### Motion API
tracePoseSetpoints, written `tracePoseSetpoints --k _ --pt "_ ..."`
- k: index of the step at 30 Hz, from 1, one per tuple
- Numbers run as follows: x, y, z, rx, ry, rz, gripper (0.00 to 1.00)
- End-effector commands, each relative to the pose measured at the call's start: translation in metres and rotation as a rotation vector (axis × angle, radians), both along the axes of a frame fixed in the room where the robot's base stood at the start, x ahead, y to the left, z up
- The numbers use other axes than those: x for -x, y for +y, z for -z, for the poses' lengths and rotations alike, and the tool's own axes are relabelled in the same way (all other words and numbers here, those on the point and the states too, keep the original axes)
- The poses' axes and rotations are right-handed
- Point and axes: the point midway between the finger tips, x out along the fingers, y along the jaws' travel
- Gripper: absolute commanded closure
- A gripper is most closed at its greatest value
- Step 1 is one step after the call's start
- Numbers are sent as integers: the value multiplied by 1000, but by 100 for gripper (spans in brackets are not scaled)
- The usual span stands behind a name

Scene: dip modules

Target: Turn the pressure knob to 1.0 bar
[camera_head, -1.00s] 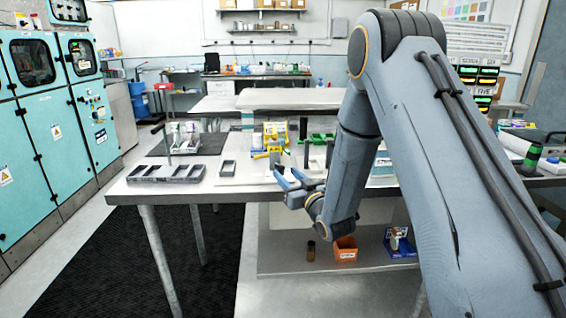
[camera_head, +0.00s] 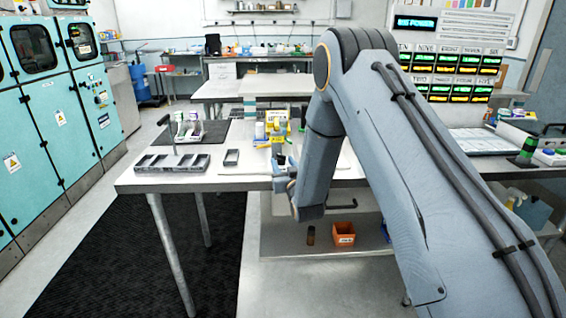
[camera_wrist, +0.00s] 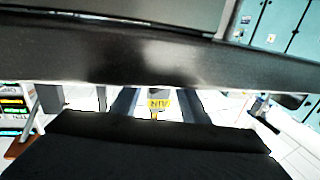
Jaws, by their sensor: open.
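I cannot pick out the pressure knob or a bar scale in either view. My gripper (camera_head: 284,168) is at the front edge of the table (camera_head: 215,182), small and partly hidden by my own wrist in the head view. It is open and I see nothing held in it. In the wrist view, a dark band and a dark block cover most of the picture. Between them a small yellow label (camera_wrist: 160,103) with dark letters shows upside down in a narrow gap.
Grey trays (camera_head: 172,163) lie on the table's left part. A yellow item (camera_head: 277,125) stands behind my gripper. Teal cabinets (camera_head: 50,110) line the left. A lit display panel (camera_head: 450,75) is at right.

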Motion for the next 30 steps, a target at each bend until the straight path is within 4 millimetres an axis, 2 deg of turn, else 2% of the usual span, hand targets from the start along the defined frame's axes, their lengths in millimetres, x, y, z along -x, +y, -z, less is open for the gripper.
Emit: tracePoseSetpoints --k 9,11,16,17,30 --pt "-4 1 0 0 0 0 59" --pt "-4 1 0 0 0 0 67" --pt "-4 1 0 0 0 -1 96" --pt "-4 1 0 0 0 -1 99" --pt "-6 -3 -1 -1 -3 -116 99"
